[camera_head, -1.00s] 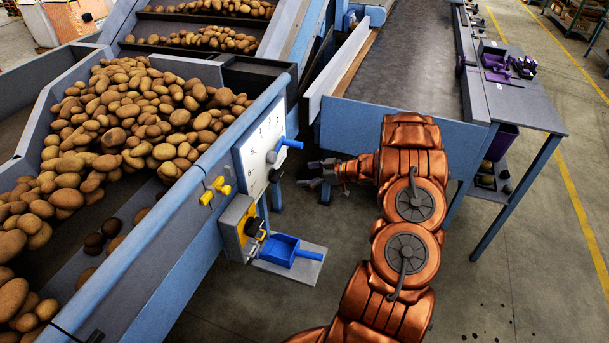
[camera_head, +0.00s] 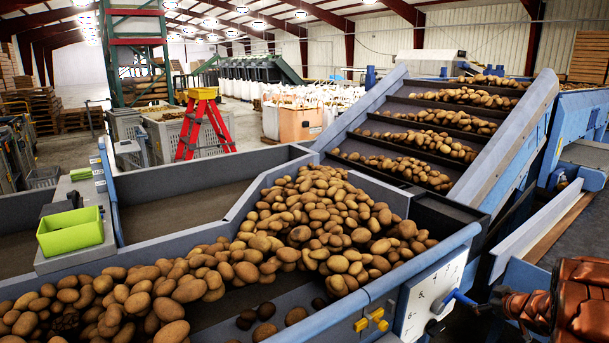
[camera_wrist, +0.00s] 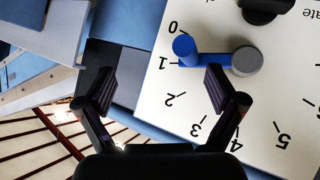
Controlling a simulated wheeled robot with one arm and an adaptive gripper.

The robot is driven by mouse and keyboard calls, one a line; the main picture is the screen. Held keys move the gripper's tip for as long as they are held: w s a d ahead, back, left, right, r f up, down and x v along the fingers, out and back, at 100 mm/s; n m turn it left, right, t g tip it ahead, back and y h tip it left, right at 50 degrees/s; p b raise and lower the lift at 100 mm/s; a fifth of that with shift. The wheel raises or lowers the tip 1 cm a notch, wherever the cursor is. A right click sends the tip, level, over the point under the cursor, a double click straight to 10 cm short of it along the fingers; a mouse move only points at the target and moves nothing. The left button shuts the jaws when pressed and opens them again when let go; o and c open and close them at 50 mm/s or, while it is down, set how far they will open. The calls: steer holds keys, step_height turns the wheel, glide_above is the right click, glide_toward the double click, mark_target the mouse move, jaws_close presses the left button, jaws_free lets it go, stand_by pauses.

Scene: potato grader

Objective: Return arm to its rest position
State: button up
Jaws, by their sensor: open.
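My gripper (camera_wrist: 160,88) is open, with its two dark fingers apart and nothing between them in the wrist view. The right finger overlaps the white dial panel (camera_wrist: 190,115) and reaches close to a blue lever (camera_wrist: 188,48); I cannot tell if they touch. The lever lies near the 0 and 1 marks. In the head view my gripper (camera_head: 492,308) is at the bottom right, small and dark, beside the panel (camera_head: 428,300) and the lever's blue handle (camera_head: 461,298). Part of my copper arm shows at the right edge.
The hopper's blue rail (camera_head: 380,290) runs left of my gripper, with potatoes (camera_head: 320,230) behind it. A yellow knob (camera_head: 377,318) sits on the hopper side. A conveyor side board (camera_head: 545,225) stands above my arm. A green bin (camera_head: 70,232) is at the left.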

steer(key=s+a+r+m+g+h, duration=0.2)
steer(key=s+a+r+h, duration=0.1)
steer(key=s+r, duration=0.3)
steer(key=s+a+r+m+g+h, duration=0.2)
steer(key=s+a+r+m+h, duration=0.15)
steer(key=r, duration=0.45)
steer(key=s+a+f+n+g+y, duration=0.1)
steer(key=s+a+g+y, duration=0.5)
steer(key=s+a, duration=2.6)
steer(key=s+g, duration=0.3)
steer(key=s, duration=0.1)
steer(key=shift+a+y, duration=0.15)
steer(key=shift+y, duration=0.2)
steer(key=shift+s, duration=0.1)
